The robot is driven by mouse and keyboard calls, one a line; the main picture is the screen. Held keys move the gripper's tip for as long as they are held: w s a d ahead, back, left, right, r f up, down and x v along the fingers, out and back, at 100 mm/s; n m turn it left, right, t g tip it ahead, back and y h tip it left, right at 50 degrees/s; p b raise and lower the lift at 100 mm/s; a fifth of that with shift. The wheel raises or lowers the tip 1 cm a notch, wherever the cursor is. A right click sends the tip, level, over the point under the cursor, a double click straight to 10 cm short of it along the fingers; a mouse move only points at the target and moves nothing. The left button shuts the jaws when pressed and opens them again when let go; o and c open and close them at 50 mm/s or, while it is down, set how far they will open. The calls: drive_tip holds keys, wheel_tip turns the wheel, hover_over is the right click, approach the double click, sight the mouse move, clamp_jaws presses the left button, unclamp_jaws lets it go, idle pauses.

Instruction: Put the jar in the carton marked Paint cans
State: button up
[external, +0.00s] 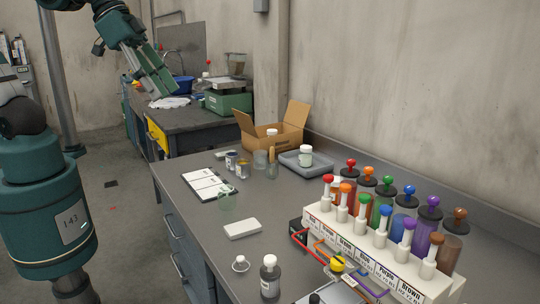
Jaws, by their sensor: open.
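A brown carton (287,135) with open flaps stands at the back of the bench against the wall. I cannot read any marking on it. A white-lidded jar (305,156) stands upright in a shallow grey tray (289,163) just in front of the carton. Another white-topped container (272,132) shows at the carton's opening, its lower part hidden. I cannot tell which of the two is the task's jar. My gripper (170,90) is open and empty, high at the upper left, well apart from both.
Small cans (243,169), a clear beaker (260,160) and a brown-handled tool stand left of the tray. A rack of coloured tubes (365,245) fills the right. A dark bottle (270,277) stands in front.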

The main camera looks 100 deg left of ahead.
drive_tip(key=s+d+f+m+t, duration=0.1)
drive_tip(key=s+d+f+m, duration=0.1)
drive_tip(key=s+d, duration=0.3)
drive_tip(key=shift+s+d+f+h, duration=0.3)
drive_tip(key=shift+s+f+h, duration=0.1)
drive_tip(key=shift+s+f, duration=0.45)
